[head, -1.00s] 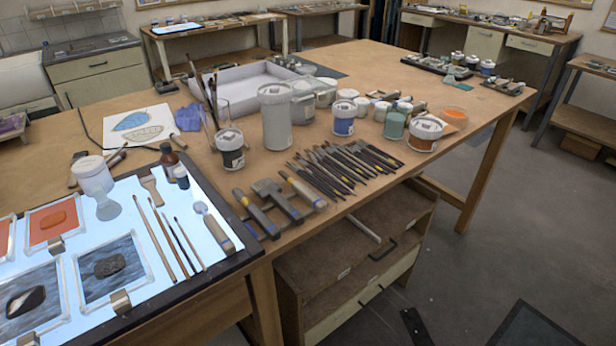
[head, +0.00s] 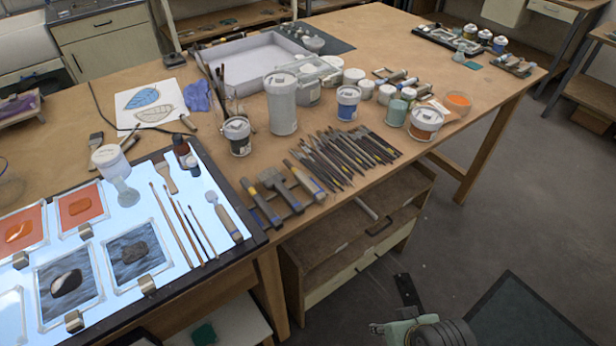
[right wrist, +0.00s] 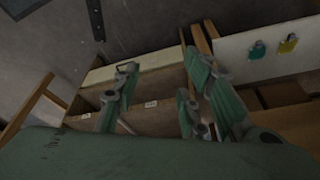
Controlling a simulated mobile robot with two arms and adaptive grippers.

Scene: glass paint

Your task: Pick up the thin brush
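Three thin brushes with wooden handles lie side by side on the lit panel (head: 140,230) in the head view. They are a left brush (head: 175,225), a middle brush (head: 185,232) and a slimmer right brush (head: 202,230). I cannot tell which one the task means. My right gripper (head: 385,328) shows at the bottom edge of the head view, over the floor and well away from the brushes. In the right wrist view my right gripper (right wrist: 160,98) has its green fingers apart, with nothing between them. My left gripper is not in view.
A flat wide brush (head: 165,178) and a round-ended tool (head: 224,215) lie beside the thin brushes. A white jar (head: 110,160) stands at the panel's back. Many dark-handled tools (head: 345,155) lie to the right. A shelf unit (head: 350,235) stands below the table.

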